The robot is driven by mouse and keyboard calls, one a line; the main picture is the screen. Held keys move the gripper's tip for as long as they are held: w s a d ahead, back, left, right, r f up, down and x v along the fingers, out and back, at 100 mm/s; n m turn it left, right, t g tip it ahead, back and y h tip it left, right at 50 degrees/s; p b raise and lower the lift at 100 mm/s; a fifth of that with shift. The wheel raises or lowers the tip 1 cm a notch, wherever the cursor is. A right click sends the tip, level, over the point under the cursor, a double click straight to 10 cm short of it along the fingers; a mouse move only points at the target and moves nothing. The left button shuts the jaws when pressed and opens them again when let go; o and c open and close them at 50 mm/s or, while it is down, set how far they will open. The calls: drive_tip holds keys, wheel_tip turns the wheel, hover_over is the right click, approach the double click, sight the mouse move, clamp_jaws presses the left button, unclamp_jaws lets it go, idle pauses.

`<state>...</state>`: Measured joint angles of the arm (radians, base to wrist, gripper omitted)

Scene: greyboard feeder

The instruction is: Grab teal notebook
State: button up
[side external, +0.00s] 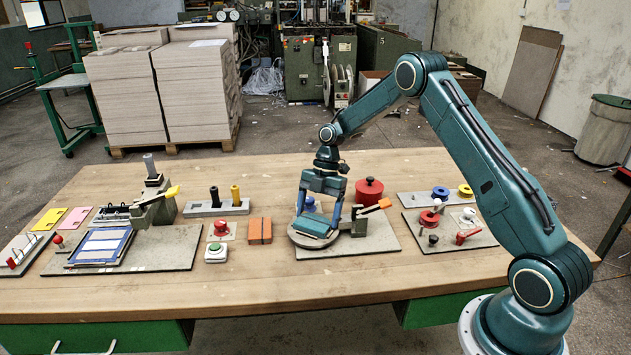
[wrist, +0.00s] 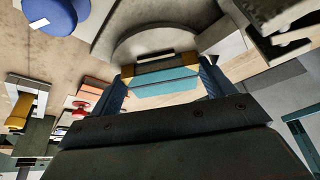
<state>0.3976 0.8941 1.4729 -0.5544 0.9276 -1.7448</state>
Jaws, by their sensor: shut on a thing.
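The teal notebook (side external: 316,227) is a small teal block at the round grey plate (side external: 300,240) on the middle board. My gripper (side external: 318,220) points down over it and is shut on it, with one finger at each side. In the wrist view the notebook (wrist: 165,82) shows as a teal strip between the blue fingers of my gripper (wrist: 165,85). The dark gripper body hides the area below it. I cannot tell whether the notebook touches the plate or is slightly raised.
A red pot (side external: 369,191) and an orange-handled clamp (side external: 372,207) stand close on the right. A blue round thing (wrist: 55,15) is near in the wrist view. An orange block (side external: 260,231) lies left. The table's front strip is clear.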

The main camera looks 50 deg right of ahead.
wheel_tip(320, 180, up, 10)
idle(0.6)
idle(0.4)
